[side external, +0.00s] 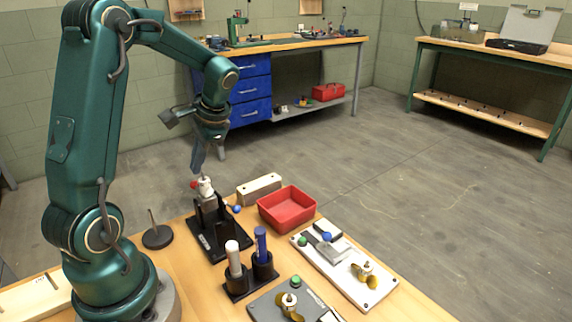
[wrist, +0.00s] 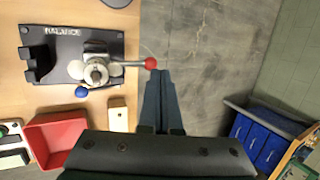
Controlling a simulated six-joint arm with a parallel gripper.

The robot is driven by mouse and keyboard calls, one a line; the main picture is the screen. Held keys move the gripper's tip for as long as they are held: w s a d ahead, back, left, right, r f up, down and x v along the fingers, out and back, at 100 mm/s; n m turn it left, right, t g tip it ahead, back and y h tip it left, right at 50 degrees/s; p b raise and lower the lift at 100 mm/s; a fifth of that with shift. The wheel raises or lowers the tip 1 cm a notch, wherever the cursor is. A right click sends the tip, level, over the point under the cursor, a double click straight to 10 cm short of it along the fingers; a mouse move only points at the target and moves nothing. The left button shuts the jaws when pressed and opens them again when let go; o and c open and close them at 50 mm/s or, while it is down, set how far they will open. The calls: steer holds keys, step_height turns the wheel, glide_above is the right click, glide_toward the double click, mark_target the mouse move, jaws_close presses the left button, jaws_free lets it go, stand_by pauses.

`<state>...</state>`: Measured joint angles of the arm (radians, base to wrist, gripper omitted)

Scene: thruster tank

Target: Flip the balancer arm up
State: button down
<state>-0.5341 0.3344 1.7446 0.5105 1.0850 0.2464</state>
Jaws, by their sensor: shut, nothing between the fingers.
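The balancer (side external: 212,240) is a black stand on the wooden table with a pale hub on top; the wrist view shows its base (wrist: 62,50) marked "BALANCE". Its arm is a short rod ending in a red ball (wrist: 150,63), which points right, toward the table edge, in the wrist view. The red ball also shows at the left of the hub in the side view (side external: 193,184). My gripper (side external: 197,168) is shut and empty, pointing down above the red ball. In the wrist view its fingertips (wrist: 159,74) lie close beside the ball; I cannot tell whether they touch.
A blue-ended lever (wrist: 82,92) sticks out beside the hub. A wooden block (side external: 259,188) and a red bin (side external: 287,208) stand right of the balancer. Holders with a white and a blue cylinder (side external: 261,245) stand in front. Open floor lies beyond the table edge.

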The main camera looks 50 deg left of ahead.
steer(key=w+d+r+m+t, duration=0.1)
steer(key=d+r, duration=0.2)
steer(key=r, duration=0.4)
steer(key=d+r+t, duration=0.1)
steer(key=d+r, duration=0.3)
steer(key=r, duration=0.3)
steer(key=s+d+f+t+h, duration=0.1)
steer(key=s+d+f+t, duration=0.1)
steer(key=d, duration=0.3)
steer(key=s+d+f+t+h, duration=0.2)
steer(key=d+f, duration=0.1)
steer(key=d, duration=0.2)
steer(key=s+d+f+t+h, duration=0.1)
steer(key=s+d+f, duration=0.1)
steer(key=d, duration=0.4)
steer(key=shift+f+n+t+h, duration=0.3)
steer(key=shift+f+t, duration=0.1)
steer(key=shift+f, duration=0.15)
